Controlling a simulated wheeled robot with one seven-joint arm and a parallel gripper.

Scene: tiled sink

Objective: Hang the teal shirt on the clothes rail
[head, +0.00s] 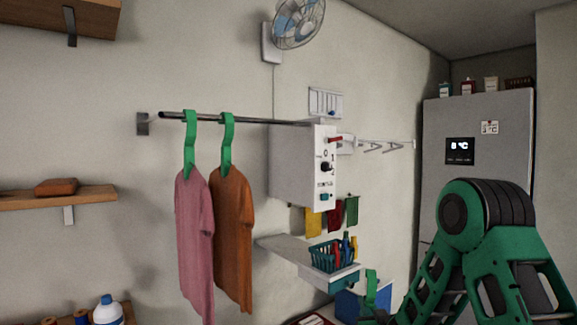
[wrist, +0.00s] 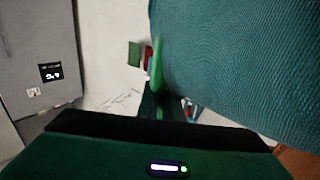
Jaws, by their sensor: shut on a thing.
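The clothes rail (head: 250,120) is a dark bar running out from a wall bracket at the upper left in the head view. A pink shirt (head: 195,240) and an orange shirt (head: 232,240) hang from it on green hangers. The teal shirt (wrist: 240,60) fills the upper right of the wrist view, close to the camera. My gripper (wrist: 160,100) is shut on its green hanger (wrist: 157,65). In the head view, a green hanger hook (head: 371,284) shows low, below the rail and to its right. The teal shirt is not clearly visible there.
A white control box (head: 305,165) on the wall stands by the rail's right end. Below it is a shelf with a teal basket (head: 332,255). A grey fridge (head: 478,150) stands at right, a wall fan (head: 298,22) above. The rail right of the orange shirt is bare.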

